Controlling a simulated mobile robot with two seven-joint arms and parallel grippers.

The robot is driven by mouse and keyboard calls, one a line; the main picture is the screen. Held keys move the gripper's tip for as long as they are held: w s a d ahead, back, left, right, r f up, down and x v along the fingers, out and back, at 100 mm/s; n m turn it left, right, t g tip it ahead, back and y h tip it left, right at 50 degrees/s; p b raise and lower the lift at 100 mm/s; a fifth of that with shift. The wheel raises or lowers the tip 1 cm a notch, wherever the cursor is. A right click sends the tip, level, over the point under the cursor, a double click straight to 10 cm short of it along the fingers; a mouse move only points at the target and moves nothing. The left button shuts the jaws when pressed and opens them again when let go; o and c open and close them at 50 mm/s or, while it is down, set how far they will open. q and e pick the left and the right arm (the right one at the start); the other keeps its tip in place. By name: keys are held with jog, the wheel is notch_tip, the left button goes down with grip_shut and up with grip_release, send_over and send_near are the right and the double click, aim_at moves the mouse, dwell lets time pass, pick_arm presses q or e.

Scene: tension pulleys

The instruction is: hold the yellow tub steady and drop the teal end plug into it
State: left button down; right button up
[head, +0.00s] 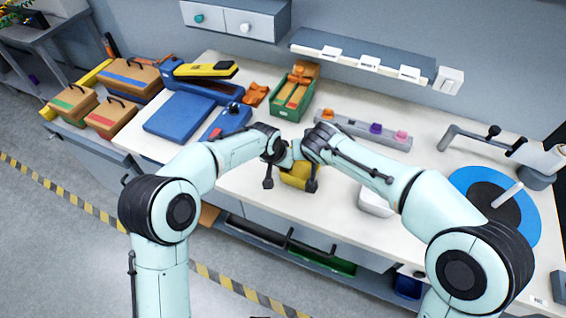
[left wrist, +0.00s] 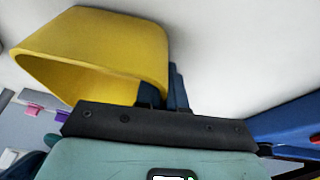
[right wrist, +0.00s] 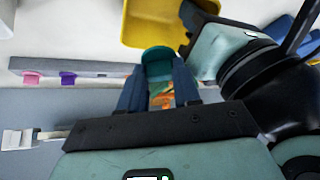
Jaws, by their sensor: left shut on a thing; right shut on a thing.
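The yellow tub (head: 297,179) stands on the white table near its front edge, partly hidden by my grippers in the head view. In the left wrist view my left gripper (left wrist: 172,88) is shut on the wall of the yellow tub (left wrist: 100,45), whose open mouth faces the lower left. In the right wrist view my right gripper (right wrist: 158,75) is shut on the teal end plug (right wrist: 157,62), a rounded cup shape between the fingertips. The plug is close to the rim of the yellow tub (right wrist: 150,22). The plug is hidden in the head view.
A green bin (head: 293,97) stands at the back. A white container (head: 376,202) is right of the tub. A blue round turntable (head: 497,205) is at the right, blue cases (head: 180,115) at the left.

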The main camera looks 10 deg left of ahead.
pick_arm(q)
jog(key=shift+w+d+r, duration=0.15)
jog(key=shift+w+r, duration=0.2)
jog(key=shift+w, duration=0.05)
pick_arm(e)
jog(key=shift+s+a+f, duration=0.15)
jog(key=shift+a+f, duration=0.1)
jog(key=shift+a, duration=0.4)
jog(key=o, duration=1.1)
jog(key=shift+s+a+r, duration=0.15)
jog(key=shift+s+a, duration=0.05)
pick_arm(q)
jog(key=shift+d, duration=0.1)
pick_arm(e)
jog(key=shift+a, duration=0.1)
jog(key=shift+r, duration=0.1)
pick_arm(q)
jog(key=shift+s+a+f, duration=0.1)
jog(key=shift+a+f, duration=0.1)
jog(key=shift+a, duration=0.1)
pick_arm(e)
jog(key=v, duration=0.4)
jog(key=d+v, duration=0.1)
jog(key=v, duration=0.6)
jog(key=shift+d+r, duration=0.3)
jog(key=shift+d, duration=0.1)
jog(key=shift+w, duration=0.1)
pick_arm(q)
jog(key=c, duration=1.2)
grip_release()
